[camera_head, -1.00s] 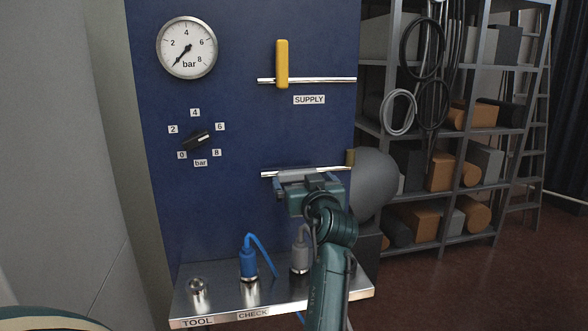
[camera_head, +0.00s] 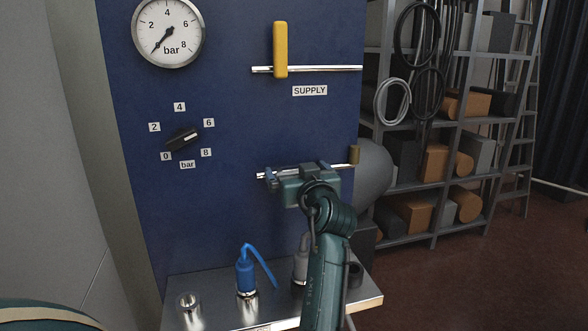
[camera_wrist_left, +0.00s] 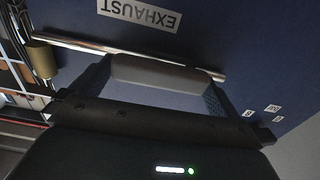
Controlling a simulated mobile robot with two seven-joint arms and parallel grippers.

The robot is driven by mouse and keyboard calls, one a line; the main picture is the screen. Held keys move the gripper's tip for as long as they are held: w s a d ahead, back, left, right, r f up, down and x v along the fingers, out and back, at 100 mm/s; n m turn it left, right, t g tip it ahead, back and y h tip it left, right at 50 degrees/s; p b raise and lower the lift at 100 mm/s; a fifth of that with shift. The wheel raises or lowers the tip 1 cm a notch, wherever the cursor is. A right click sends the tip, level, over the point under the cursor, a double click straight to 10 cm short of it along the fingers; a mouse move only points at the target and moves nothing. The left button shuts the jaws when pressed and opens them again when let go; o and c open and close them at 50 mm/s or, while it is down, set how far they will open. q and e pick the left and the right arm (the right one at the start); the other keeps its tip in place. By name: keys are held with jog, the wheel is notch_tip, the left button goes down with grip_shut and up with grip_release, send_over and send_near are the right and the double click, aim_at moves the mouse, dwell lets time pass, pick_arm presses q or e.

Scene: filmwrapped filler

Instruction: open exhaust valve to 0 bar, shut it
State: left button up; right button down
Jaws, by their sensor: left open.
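The lower pipe (camera_head: 342,166) crosses the blue panel, with a brass end piece at its right. My left gripper (camera_head: 296,172) is open at this pipe, its fingers apart along it. In the left wrist view, an upside-down EXHAUST label (camera_wrist_left: 139,14) is beside the pipe (camera_wrist_left: 130,52). A grey bar (camera_wrist_left: 165,73) lies between the spread fingers, roughly along the pipe; it looks like the valve handle, but I cannot tell whether the fingers touch it. The pressure gauge (camera_head: 182,20) has its needle low left, near the zero end. My right gripper is out of view.
A yellow supply handle (camera_head: 280,48) stands upright across the upper pipe. A black selector knob (camera_head: 183,138) is at left. A blue plug (camera_head: 245,275) with a hose stands on the metal shelf (camera_head: 205,273) below. Storage racks (camera_head: 437,189) stand behind at right.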

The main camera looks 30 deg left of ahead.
pick_arm(q)
jog(key=shift+w+a, duration=0.1)
dwell(0.3)
jog(key=c, duration=1.1)
